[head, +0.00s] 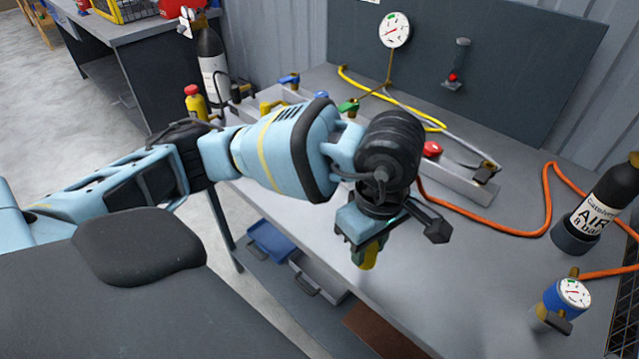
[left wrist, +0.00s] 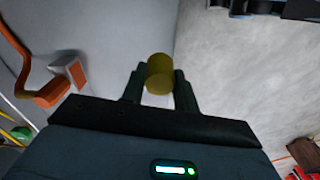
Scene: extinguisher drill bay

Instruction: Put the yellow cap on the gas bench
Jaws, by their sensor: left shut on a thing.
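The yellow cap (head: 371,257) is held between the fingers of my left gripper (head: 364,254), partly hidden by it in the head view. The left wrist view shows the cap (left wrist: 159,73) between both dark fingertips of the left gripper (left wrist: 158,82), its round end facing out. The gas bench (head: 480,270) is the grey table on the right. The cap is near the bench's front edge, with bench top on one side and floor on the other in the wrist view. I see no contact with the bench top. My right gripper is not in view.
On the bench, a grey rail (head: 462,184) with coloured valves and an orange hose (head: 497,232) lie behind my gripper. A black air cylinder (head: 598,212) and a blue regulator with gauge (head: 566,298) stand at right. The front middle of the bench is clear.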

